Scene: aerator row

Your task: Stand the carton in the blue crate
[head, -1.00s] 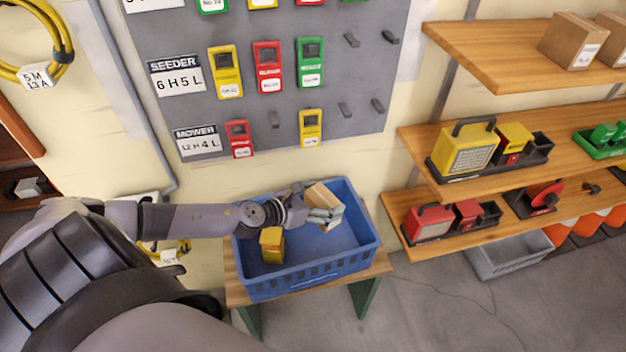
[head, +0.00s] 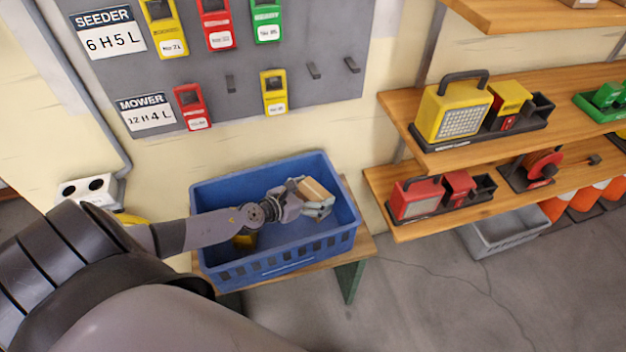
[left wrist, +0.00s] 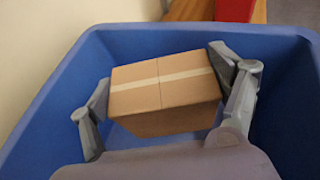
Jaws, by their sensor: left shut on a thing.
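The carton (head: 318,192) is a small brown cardboard box. My left gripper (head: 312,200) is shut on it and holds it within the outline of the blue crate (head: 275,262). In the left wrist view the carton (left wrist: 165,92) sits between the two fingers of the left gripper (left wrist: 165,100), with a pale tape strip across its top face. The walls of the blue crate (left wrist: 50,105) surround it there. Whether the carton touches the crate floor cannot be told. My right gripper is not in view.
A yellow object (head: 245,240) lies in the crate, partly hidden by my left arm. The crate stands on a wooden bench (head: 362,245) against the wall. Wooden shelves (head: 400,232) with chargers and tools stand to the right. A grey bin (head: 500,232) is on the floor.

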